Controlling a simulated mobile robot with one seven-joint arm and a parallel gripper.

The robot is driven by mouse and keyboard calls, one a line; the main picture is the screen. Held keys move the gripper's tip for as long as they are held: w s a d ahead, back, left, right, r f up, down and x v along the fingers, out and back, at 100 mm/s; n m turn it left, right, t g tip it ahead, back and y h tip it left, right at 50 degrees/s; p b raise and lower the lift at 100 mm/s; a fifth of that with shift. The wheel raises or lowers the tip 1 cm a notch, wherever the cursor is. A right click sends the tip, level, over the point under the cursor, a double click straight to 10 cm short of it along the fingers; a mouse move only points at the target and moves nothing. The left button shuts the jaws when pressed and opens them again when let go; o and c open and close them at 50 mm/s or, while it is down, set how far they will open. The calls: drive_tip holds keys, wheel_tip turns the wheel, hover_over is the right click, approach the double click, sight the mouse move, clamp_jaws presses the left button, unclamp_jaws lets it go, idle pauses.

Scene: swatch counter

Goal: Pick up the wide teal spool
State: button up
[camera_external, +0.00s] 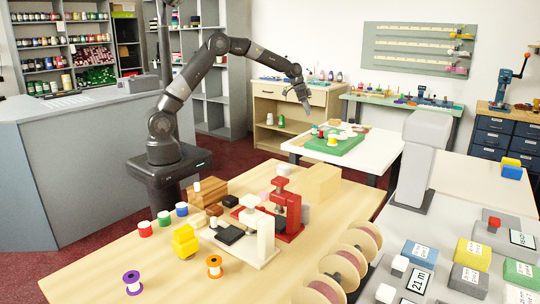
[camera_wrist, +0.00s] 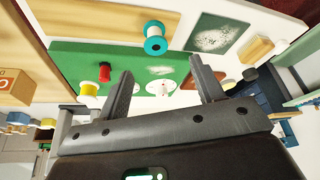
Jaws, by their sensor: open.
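A wide teal spool (camera_wrist: 155,45) with a pale hub shows at the top middle of the wrist view, its flange facing the camera. It is at the edge of a green mat (camera_wrist: 68,62), near a pale wooden block. My gripper (camera_wrist: 158,80) is open with nothing between its fingers, and the spool appears beyond the fingertips, apart from them. In the external view my gripper (camera_external: 304,100) hangs above the left end of a white table (camera_external: 372,155) with the green mat (camera_external: 350,146) on it. I cannot clearly make out the teal spool there.
A yellow spool (camera_wrist: 105,72), a red spool (camera_wrist: 88,88) and white round pieces lie on the mat. A dark speckled panel (camera_wrist: 218,33) and a wooden block (camera_wrist: 257,48) lie to the right. A wooden table (camera_external: 110,270) with several spools stands in front.

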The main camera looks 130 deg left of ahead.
sight(314, 126)
drive_tip(key=x, duration=1)
drive_tip(key=shift+w+d+f, duration=0.2)
drive_tip(key=shift+w+d, duration=0.05)
drive_tip(key=shift+c, duration=0.2)
drive_tip(key=c, duration=1)
drive_tip(key=shift+r, duration=0.1)
